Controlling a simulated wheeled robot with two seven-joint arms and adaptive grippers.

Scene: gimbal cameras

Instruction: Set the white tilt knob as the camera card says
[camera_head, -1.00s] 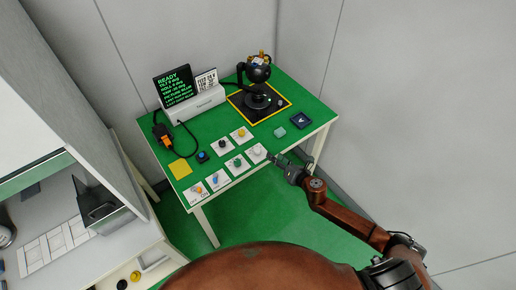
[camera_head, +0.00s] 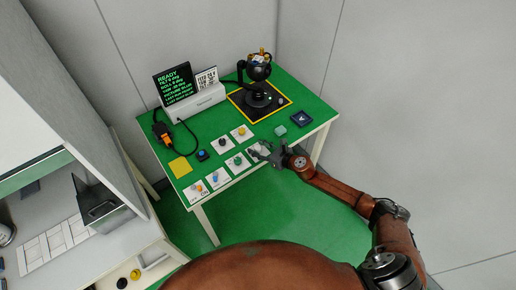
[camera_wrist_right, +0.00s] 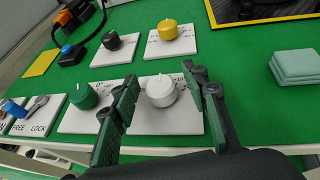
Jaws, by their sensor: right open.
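The white tilt knob (camera_wrist_right: 161,90) sits on a white plate with printed marks at the table's front edge. In the right wrist view it stands between the two open fingers of my right gripper (camera_wrist_right: 160,100), which appear apart from it. In the head view my right gripper (camera_head: 264,150) covers most of that knob. The camera card (camera_head: 206,78) stands beside a black screen (camera_head: 174,82) with green text; the card's writing is too small to read surely. The gimbal camera (camera_head: 259,68) stands on a yellow-edged black pad. My left gripper does not show.
Beside the white knob are a green knob (camera_wrist_right: 83,96), a black knob (camera_wrist_right: 111,41) and a yellow knob (camera_wrist_right: 167,30) on white plates. Pale green blocks (camera_wrist_right: 295,67) lie to the right. A blue button (camera_head: 203,154) and yellow square (camera_head: 180,167) are to the left.

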